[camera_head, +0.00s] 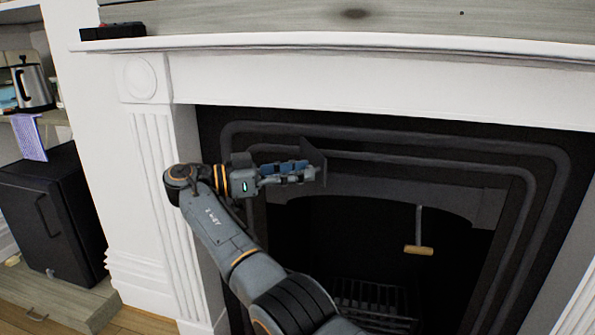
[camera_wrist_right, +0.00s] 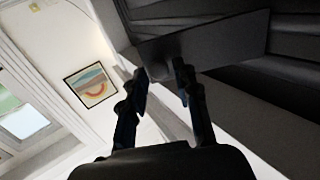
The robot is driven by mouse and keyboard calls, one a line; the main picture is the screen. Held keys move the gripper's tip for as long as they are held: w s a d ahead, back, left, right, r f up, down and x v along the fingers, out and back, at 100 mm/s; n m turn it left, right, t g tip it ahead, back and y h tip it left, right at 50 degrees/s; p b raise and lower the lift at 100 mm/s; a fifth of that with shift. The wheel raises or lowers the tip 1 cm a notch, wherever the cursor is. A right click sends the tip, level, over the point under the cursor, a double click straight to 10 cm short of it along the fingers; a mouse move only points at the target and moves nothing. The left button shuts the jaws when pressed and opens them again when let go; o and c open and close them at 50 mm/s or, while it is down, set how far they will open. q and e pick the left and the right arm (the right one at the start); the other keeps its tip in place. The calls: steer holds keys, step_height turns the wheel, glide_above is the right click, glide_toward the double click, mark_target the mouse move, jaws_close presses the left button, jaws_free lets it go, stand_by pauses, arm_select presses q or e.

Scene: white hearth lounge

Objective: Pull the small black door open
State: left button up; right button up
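A small dark flat panel (camera_head: 314,158), which looks like the small black door, stands out from the upper part of the black fireplace surround. In the right wrist view the panel (camera_wrist_right: 225,42) lies just beyond my fingertips, with a small round mark on its face. My right gripper (camera_head: 318,173) is at the panel, its arm coming up from below. In the right wrist view its fingers (camera_wrist_right: 161,70) are apart, with nothing clearly pinched between them. The tips overlap the panel's lower left part in the picture; whether they touch it I cannot tell. My left gripper is out of view.
The white mantel (camera_head: 350,50) runs above the arm, and a white pillar (camera_head: 160,190) stands to its left. A poker-like tool with a tan end (camera_head: 418,249) hangs in the dark firebox over a grate (camera_head: 372,300). A black box with a handle (camera_head: 50,215) stands far left.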

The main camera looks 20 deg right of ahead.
steer(key=shift+o, duration=0.4)
step_height(320, 180, up, 10)
stand_by(0.3)
steer(key=shift+c, duration=0.6)
